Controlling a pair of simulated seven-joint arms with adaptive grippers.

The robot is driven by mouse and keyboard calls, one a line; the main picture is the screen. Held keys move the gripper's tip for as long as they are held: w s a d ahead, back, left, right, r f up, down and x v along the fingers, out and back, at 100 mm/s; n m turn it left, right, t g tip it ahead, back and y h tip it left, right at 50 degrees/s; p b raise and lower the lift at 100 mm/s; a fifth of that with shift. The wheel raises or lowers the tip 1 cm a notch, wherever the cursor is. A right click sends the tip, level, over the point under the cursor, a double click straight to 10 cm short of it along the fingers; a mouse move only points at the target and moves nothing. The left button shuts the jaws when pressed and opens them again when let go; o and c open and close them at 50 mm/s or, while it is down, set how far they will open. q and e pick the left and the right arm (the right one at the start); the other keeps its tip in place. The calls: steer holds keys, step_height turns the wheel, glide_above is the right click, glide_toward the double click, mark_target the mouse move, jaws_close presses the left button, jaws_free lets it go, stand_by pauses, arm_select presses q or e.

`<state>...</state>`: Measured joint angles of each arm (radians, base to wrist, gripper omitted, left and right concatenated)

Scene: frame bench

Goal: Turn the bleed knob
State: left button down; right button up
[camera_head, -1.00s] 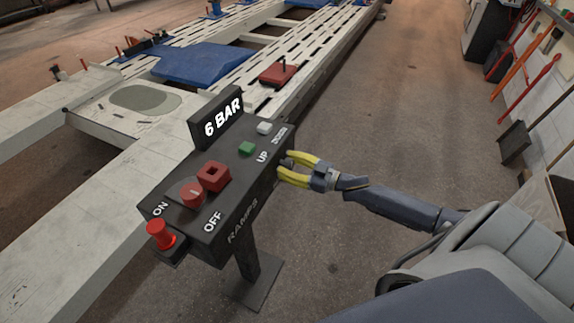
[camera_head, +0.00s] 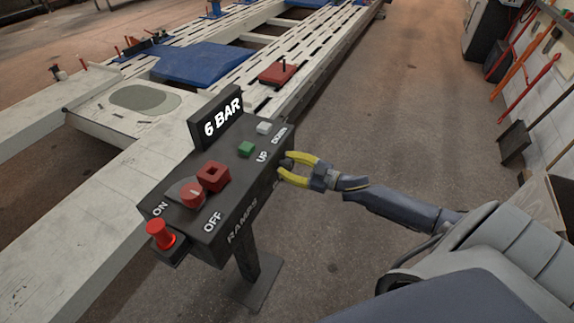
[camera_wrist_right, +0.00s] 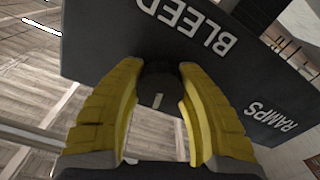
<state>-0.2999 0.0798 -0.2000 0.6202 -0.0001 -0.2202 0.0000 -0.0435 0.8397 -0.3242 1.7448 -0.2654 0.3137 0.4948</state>
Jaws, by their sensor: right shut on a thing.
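The bleed knob (camera_wrist_right: 158,84) is a small dark round knob with a pale pointer line, below the white BLEED lettering in the right wrist view. My right gripper (camera_wrist_right: 160,72), with yellow fingers, is shut on the knob, one finger on each side. In the head view my right gripper (camera_head: 285,164) is at the right end of the box, and the knob is mostly hidden there. My left gripper is not in view.
The box top carries a 6 BAR display (camera_head: 222,117), a red rotary switch (camera_head: 192,195), a red square part (camera_head: 213,176), a green button (camera_head: 246,149) and a white button (camera_head: 264,128). A red mushroom button (camera_head: 160,234) stands at its left end.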

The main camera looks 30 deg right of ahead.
steer(key=n, duration=0.7)
steer(key=shift+r, duration=0.15)
steer(key=n, duration=0.4)
steer(key=shift+a, duration=0.1)
steer(key=shift+n, duration=1.8)
steer(key=o, duration=1.3)
steer(key=shift+v, duration=6)
